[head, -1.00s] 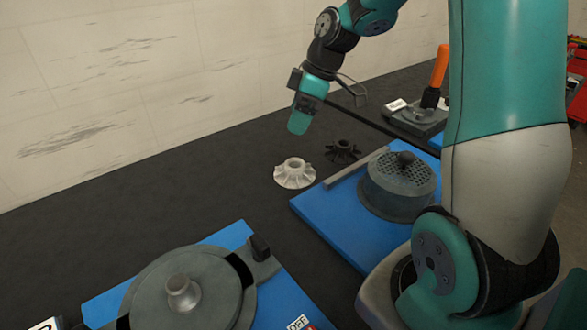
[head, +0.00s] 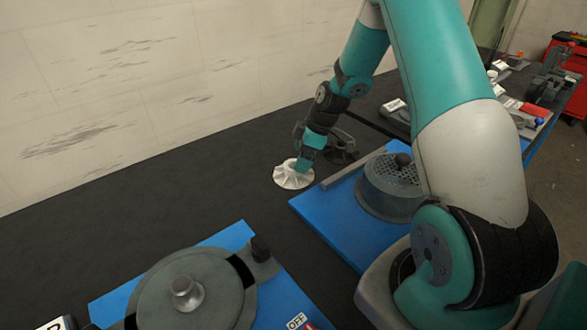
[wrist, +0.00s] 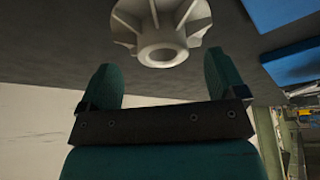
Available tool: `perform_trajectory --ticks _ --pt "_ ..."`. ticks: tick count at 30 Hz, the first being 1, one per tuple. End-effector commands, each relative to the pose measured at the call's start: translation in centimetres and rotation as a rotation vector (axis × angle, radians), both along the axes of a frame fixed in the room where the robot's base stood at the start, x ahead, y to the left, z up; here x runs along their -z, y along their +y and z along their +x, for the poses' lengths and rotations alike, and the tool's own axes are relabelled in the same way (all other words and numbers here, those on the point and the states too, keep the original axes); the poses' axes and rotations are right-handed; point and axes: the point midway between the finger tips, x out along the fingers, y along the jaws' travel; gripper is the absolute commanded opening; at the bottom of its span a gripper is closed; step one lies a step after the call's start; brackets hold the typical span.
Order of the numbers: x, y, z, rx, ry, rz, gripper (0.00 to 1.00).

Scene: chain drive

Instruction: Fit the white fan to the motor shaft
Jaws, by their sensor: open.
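The white fan (head: 291,176) lies hub up on the dark bench; in the wrist view the fan (wrist: 161,30) shows its vanes and hollow hub just beyond the fingertips. My gripper (head: 303,166) is low at the right side of the fan in the head view. In the wrist view my gripper (wrist: 161,82) is open, with one teal finger at each side and nothing between them. The grey motor (head: 170,291) sits on a blue plate at the front left, with a short metal shaft (head: 184,290) standing up at its centre.
A dark fan (head: 341,151) is partly hidden behind my gripper. A grey grille cover (head: 388,184) with a black knob sits on a blue plate (head: 322,220) to the right. The dark bench left of the white fan is clear.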

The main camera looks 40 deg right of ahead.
Motion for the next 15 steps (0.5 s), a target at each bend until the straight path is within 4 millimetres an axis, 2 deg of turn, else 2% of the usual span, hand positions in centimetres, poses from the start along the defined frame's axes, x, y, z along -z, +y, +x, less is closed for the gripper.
perform_trajectory --ticks 9,15 --pt "3.9 1.7 0.9 -0.002 0.004 0.001 0.90" --pt "4.3 1.8 1.1 0.000 0.001 0.000 0.90"
